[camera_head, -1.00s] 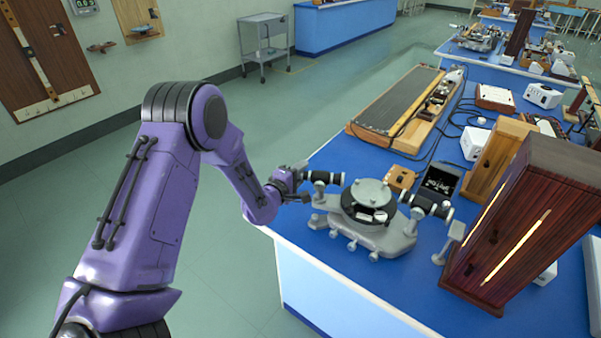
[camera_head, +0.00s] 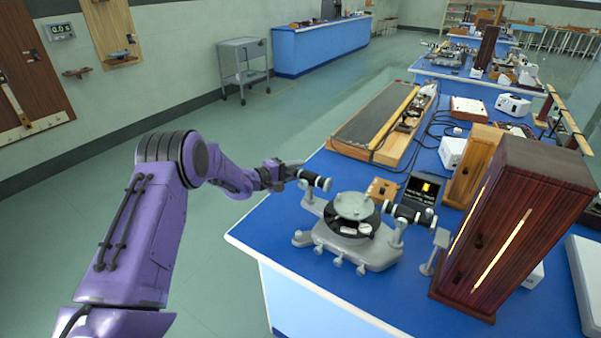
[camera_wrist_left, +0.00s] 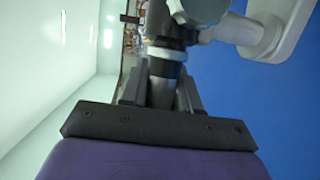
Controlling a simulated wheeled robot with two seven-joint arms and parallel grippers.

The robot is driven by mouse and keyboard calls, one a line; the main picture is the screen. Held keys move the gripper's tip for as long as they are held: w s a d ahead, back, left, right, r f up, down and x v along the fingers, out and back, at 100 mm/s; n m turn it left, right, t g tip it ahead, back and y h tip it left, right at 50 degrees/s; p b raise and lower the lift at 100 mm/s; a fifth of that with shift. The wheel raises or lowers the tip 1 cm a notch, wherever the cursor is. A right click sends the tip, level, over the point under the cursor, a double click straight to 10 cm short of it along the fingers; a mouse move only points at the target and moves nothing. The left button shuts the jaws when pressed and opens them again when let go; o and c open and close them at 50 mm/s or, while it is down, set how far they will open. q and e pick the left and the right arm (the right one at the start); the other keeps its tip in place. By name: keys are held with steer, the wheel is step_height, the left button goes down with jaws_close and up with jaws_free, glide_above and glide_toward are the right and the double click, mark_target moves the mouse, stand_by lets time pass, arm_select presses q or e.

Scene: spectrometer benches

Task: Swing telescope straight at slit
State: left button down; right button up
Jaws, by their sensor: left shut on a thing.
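The grey spectrometer (camera_head: 350,238) stands near the left edge of the blue bench, with a round table on top. Its telescope (camera_head: 315,180) is the short dark tube with light bands on the left side. The collimator (camera_head: 409,215) points right, with its slit end toward the glowing slot of the dark red wooden lamp box (camera_head: 520,215). My left gripper (camera_head: 285,173) is shut on the telescope's outer end. In the left wrist view, the gripper's dark fingers (camera_wrist_left: 162,92) close around the telescope tube (camera_wrist_left: 166,56). The telescope looks roughly in line with the collimator. My right gripper is not in view.
A small screen (camera_head: 422,189) behind the collimator shows an orange bar and text too small to read. Open floor lies left of the bench.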

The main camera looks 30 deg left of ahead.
arm_select(q)
steer(key=shift+f, duration=0.1)
steer(key=c, duration=0.9)
jaws_free()
steer(key=shift+s, duration=0.1)
steer(key=b+v, duration=0.1)
steer(key=v, duration=0.9)
steer(key=shift+s, duration=0.3)
